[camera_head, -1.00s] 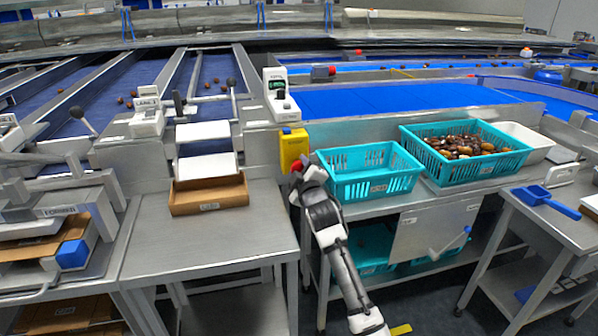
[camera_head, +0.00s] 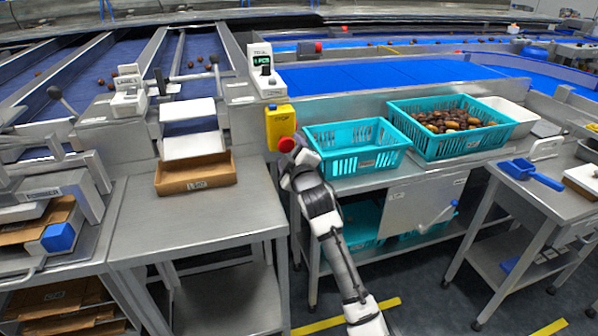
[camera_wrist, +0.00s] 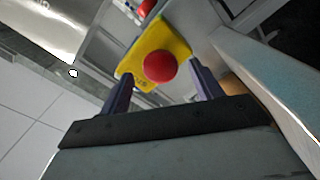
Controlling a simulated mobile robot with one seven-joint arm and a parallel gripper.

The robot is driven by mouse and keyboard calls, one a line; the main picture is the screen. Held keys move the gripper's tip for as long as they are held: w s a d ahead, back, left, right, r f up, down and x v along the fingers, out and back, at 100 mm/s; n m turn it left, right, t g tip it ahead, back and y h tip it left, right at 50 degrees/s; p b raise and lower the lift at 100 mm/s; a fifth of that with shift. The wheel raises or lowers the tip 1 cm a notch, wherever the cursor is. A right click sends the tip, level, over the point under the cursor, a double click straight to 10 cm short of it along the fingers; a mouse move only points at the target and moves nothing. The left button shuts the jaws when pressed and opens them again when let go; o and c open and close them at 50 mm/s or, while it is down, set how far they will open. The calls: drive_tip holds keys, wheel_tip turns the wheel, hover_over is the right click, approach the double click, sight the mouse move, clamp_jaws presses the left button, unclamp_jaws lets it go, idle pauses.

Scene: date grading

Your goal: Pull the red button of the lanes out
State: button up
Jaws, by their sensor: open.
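The red button (camera_head: 287,144) is a round mushroom head on a yellow box (camera_head: 279,118) fixed to the lane frame, left of the teal crates. In the wrist view the red button (camera_wrist: 160,66) sits in front of the yellow plate (camera_wrist: 176,40), between my two fingers. My gripper (camera_wrist: 162,86) is open, with one finger on each side of the button. I cannot tell whether the fingers touch it. In the head view my gripper (camera_head: 296,150) is right at the button and partly hides the box's lower right.
A teal crate (camera_head: 352,167) stands close to the right of my gripper; another teal crate (camera_head: 465,148) holds dates. A steel table (camera_head: 200,228) with a cardboard tray (camera_head: 196,181) is at left. A second red button (camera_head: 318,47) is farther back.

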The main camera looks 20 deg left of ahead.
drive_tip(key=b+v, duration=0.2)
drive_tip(key=v, duration=0.8)
drive_tip(key=shift+b, duration=0.3)
drive_tip(key=shift+s+d, duration=0.1)
